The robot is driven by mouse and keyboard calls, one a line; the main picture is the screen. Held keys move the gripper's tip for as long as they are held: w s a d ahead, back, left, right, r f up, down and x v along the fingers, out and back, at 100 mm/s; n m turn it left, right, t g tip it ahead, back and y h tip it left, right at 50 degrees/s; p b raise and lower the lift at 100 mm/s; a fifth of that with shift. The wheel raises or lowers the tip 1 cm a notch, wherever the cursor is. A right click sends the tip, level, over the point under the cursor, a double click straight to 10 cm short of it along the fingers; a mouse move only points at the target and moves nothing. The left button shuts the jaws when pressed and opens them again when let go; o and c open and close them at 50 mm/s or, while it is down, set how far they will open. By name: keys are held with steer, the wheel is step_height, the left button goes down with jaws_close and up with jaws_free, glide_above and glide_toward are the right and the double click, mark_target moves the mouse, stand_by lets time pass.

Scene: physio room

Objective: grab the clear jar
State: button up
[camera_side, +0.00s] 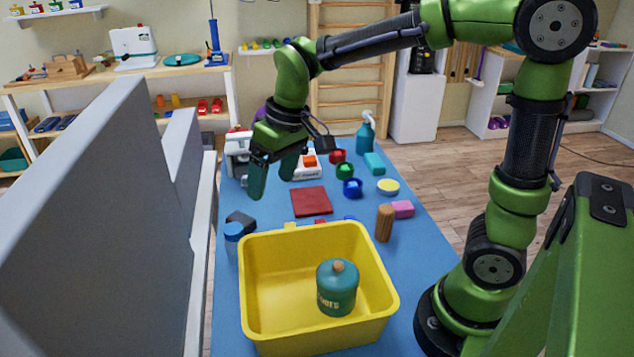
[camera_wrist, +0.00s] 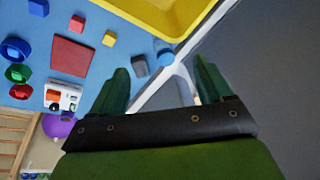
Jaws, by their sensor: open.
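The clear jar (camera_side: 233,243) with a blue lid stands upright on the blue table, just left of the yellow bin. In the wrist view the jar (camera_wrist: 165,57) shows small, its blue lid visible, beyond the gap between my fingers. My gripper (camera_side: 273,176) has its two green fingers apart and pointing down. It hangs above the far left part of the table, farther back than the jar and apart from it. In the wrist view my gripper (camera_wrist: 163,68) is open with nothing between its fingers.
The yellow bin (camera_side: 279,340) holds a teal bottle (camera_side: 337,290). A dark grey block (camera_side: 240,218) sits close behind the jar. A grey partition (camera_side: 90,220) rises along the table's left side. A red square (camera_side: 311,201) and several small coloured items lie farther back.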

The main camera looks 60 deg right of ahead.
mark_target(232, 228)
steer(key=w+a+f+n+g+h, duration=0.1)
steer(key=w+a+f+n+g, duration=0.15)
steer(key=w+n, duration=0.55)
steer(key=shift+m, duration=0.8)
steer(key=f, duration=0.3)
steer(key=w+f, duration=0.1)
steer(key=f, duration=0.3)
steer(key=w+f, duration=0.1)
steer(key=f, duration=0.2)
steer(key=shift+d+f, duration=0.15)
steer(key=shift+f, duration=0.2)
steer(key=shift+w+a+f, duration=0.1)
steer(key=shift+w+f, duration=0.05)
steer(key=shift+f, duration=1.3)
steer(key=shift+w+a+f, duration=0.1)
steer(key=shift+f, duration=1.35)
steer(key=c, duration=1.1)
steer(key=shift+r, duration=0.15)
